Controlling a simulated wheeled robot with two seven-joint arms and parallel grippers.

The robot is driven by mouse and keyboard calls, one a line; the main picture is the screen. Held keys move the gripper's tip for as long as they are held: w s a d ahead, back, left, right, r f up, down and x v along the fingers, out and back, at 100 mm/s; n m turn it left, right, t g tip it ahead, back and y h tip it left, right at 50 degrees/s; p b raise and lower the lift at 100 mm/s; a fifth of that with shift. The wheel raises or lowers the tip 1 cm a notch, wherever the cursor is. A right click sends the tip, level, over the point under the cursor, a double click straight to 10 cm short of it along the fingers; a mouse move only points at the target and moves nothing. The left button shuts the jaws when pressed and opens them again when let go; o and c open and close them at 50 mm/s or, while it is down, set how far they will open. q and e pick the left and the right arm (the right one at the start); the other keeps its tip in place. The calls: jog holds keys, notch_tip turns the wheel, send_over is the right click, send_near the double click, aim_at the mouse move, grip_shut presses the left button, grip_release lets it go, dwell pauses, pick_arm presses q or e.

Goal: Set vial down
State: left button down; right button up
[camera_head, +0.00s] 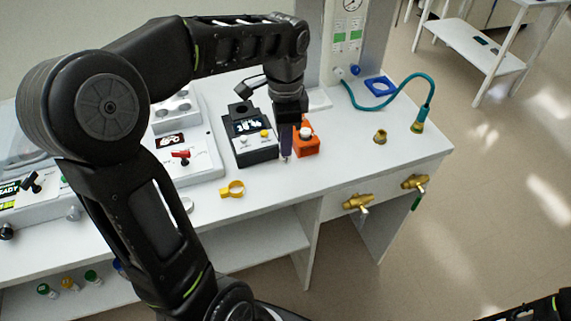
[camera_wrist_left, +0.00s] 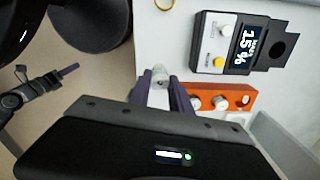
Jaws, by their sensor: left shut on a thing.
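My left gripper (camera_head: 286,156) is shut on a small clear vial. The vial (camera_wrist_left: 160,76) shows between its purple fingertips (camera_wrist_left: 160,92) in the left wrist view; in the head view the fingers mostly hide it. The gripper is over the white bench, just left of the orange rack (camera_head: 311,149). The rack also shows in the left wrist view (camera_wrist_left: 236,88), right of the fingers, with white-topped items in it. Whether the vial touches anything is unclear. My right gripper (camera_wrist_left: 67,71) appears small at the left wrist view's left edge; its jaw opening is not clear.
A black-fronted device (camera_head: 250,137) with a display stands left of the rack. A blue square holder (camera_head: 380,86), teal hose (camera_head: 385,108) and brass fittings (camera_head: 380,137) are right. Bench surface (camera_head: 345,165) right of the rack is clear.

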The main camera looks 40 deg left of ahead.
aim_at(285, 160)
pick_arm(q)
jog(key=shift+f, duration=1.55)
jog(key=shift+f+p, duration=0.3)
jog(key=shift+f, duration=1.6)
jog(key=shift+f, duration=0.1)
jog(key=c, duration=1.2)
grip_release()
notch_tip(285, 160, up, 12)
jog(key=shift+r+b, duration=0.15)
jog(key=shift+b, duration=0.2)
